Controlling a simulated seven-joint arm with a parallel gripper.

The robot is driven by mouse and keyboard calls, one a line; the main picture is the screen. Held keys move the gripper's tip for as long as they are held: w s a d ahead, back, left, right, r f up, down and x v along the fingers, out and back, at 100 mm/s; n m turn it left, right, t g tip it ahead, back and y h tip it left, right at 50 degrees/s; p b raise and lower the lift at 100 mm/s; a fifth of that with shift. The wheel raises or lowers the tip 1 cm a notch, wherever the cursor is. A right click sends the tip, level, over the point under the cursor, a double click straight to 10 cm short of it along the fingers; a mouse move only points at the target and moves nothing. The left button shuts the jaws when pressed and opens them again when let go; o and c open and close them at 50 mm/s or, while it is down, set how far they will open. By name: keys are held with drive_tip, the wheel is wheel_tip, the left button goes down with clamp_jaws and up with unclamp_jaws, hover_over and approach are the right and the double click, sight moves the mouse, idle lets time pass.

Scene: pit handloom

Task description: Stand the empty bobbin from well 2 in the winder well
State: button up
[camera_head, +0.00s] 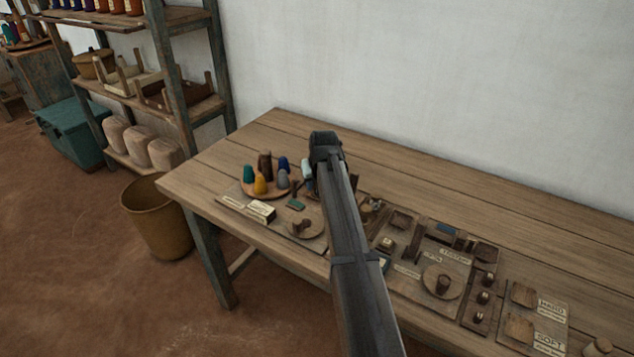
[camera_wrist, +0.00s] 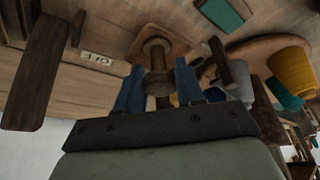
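In the wrist view, a dark wooden bobbin (camera_wrist: 158,76) is between the two blue fingers of my gripper (camera_wrist: 158,70). Its flange nearly fills the gap; I cannot tell whether the fingers press on it. Beyond their tips is a round wooden part (camera_wrist: 157,46), perhaps the winder well; I cannot tell whether the bobbin sits in it. In the head view, my gripper (camera_head: 318,178) is over the left part of the bench, its fingers hidden behind my arm. A rack of small wells (camera_head: 481,300) stands front right; I cannot read which is well 2.
A round tray with coloured cones (camera_head: 261,183) is left of my gripper. A small round plate (camera_head: 305,224) is near the front edge. Label boards and another round plate (camera_head: 440,283) lie to the right. The bench's back strip (camera_head: 440,185) is clear. An "OFF" label (camera_wrist: 98,58) is near the fingers.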

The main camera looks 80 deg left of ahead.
drive_tip(key=o, duration=0.3)
drive_tip(key=shift+o, duration=0.2)
drive_tip(key=shift+r, duration=0.1)
drive_tip(key=v, duration=1.2)
